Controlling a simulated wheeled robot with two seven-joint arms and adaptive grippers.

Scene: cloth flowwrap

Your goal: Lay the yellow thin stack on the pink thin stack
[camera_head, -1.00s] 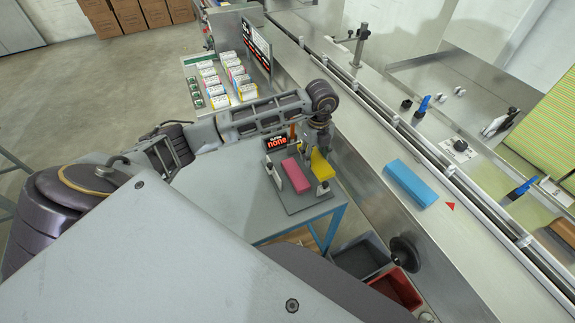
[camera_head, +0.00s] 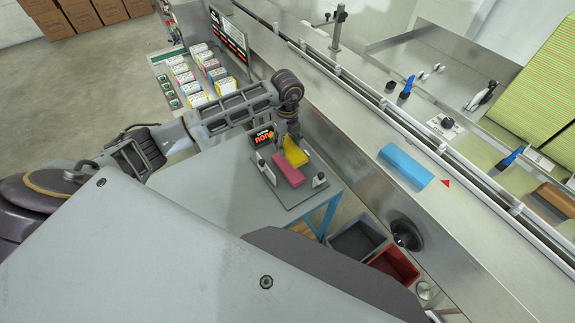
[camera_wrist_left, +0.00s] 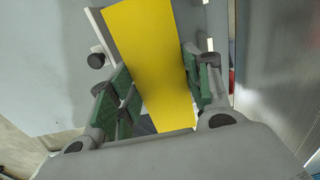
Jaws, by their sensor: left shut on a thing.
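The yellow thin stack (camera_head: 296,153) is held by my left gripper (camera_head: 292,138) at the far side of the small fixture plate. In the left wrist view the yellow stack (camera_wrist_left: 150,60) lies between the green finger pads of the gripper (camera_wrist_left: 160,98), which is shut on it. The pink thin stack (camera_head: 288,170) lies on the plate just in front of the yellow one. The yellow stack looks raised and partly over the pink stack's far edge; I cannot tell if they touch. The pink stack is not visible in the wrist view. My right gripper is out of view.
A blue block (camera_head: 406,167) lies on the steel machine top to the right. Grey (camera_head: 356,240) and red (camera_head: 395,268) bins stand below.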

